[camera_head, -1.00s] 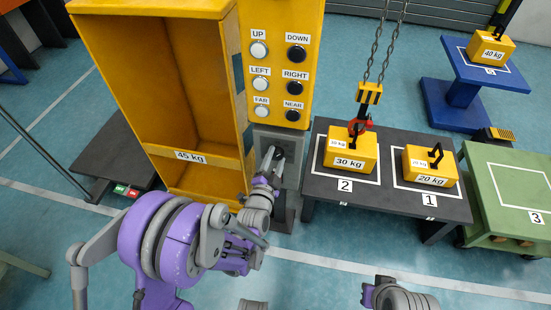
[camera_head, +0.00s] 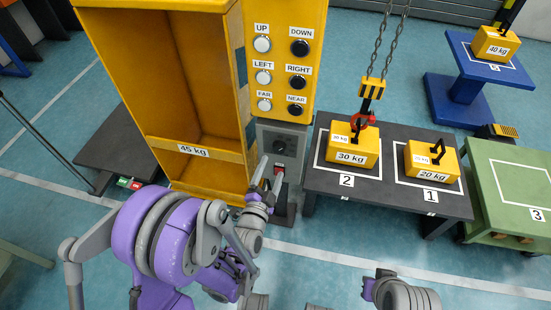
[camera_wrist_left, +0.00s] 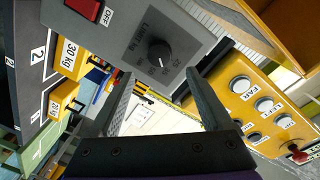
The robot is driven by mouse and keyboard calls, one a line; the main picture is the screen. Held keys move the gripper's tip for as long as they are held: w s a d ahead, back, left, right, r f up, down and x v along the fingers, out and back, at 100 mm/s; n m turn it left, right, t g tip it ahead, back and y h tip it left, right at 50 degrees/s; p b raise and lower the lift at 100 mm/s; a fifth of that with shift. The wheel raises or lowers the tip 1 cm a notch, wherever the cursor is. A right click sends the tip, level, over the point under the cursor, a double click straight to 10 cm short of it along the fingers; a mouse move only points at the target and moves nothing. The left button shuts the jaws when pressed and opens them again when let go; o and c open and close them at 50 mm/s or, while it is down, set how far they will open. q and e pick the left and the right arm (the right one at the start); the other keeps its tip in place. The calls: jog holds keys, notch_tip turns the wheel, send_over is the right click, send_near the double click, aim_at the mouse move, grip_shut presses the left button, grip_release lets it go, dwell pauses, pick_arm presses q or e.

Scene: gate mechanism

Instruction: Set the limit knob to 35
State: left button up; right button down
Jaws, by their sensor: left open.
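The limit knob (camera_wrist_left: 158,55) is a round black dial on a grey plate marked LIMIT KG in the left wrist view. Some scale numbers show, but I cannot read the setting surely. In the head view the knob (camera_head: 281,145) sits on the grey box (camera_head: 293,132) below the button panel. My left gripper (camera_head: 268,174) is just below and in front of the knob. In the left wrist view the left gripper (camera_wrist_left: 158,74) is open and empty, its fingers on either side of the knob in the picture and apart from it.
A red switch (camera_wrist_left: 88,10) labelled OFF is beside the knob. The yellow button panel (camera_head: 318,60) is above. A yellow 45 kg cabinet (camera_head: 110,80) stands left. A dark table (camera_head: 390,200) with 30 kg (camera_head: 352,145) and 20 kg (camera_head: 430,160) blocks is right.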

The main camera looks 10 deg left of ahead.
pick_arm(q)
jog(key=shift+s+a+b, duration=0.15)
jog(key=shift+s+b, duration=0.2)
jog(key=shift+s, duration=1.25)
